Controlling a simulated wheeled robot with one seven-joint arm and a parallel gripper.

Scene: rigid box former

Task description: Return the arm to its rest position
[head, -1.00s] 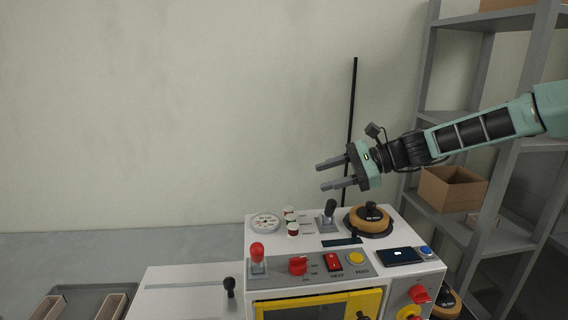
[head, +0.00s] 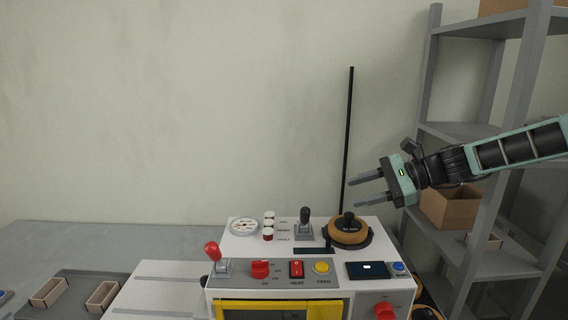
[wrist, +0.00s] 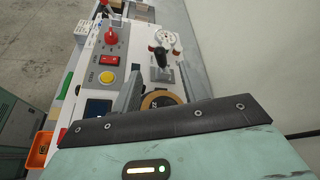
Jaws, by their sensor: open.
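My gripper (head: 368,191) is in the air above the right side of the white machine (head: 262,247) in the head view. Its two grey fingers point left and are apart, with nothing between them. The arm reaches in from the right edge. Below and left of the gripper is the tan round knob (head: 348,232) with a black handle. In the wrist view the gripper body fills the bottom, and a finger (wrist: 130,92) shows over the machine's panel.
The panel carries a red-knobbed lever (head: 212,252), a black lever (head: 305,217), a gauge (head: 243,227) and several buttons. A grey shelf (head: 432,70) with a cardboard box (head: 452,207) stands at right, behind the arm. A black pole (head: 348,130) rises behind the machine. Small open boxes (head: 103,296) lie at lower left.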

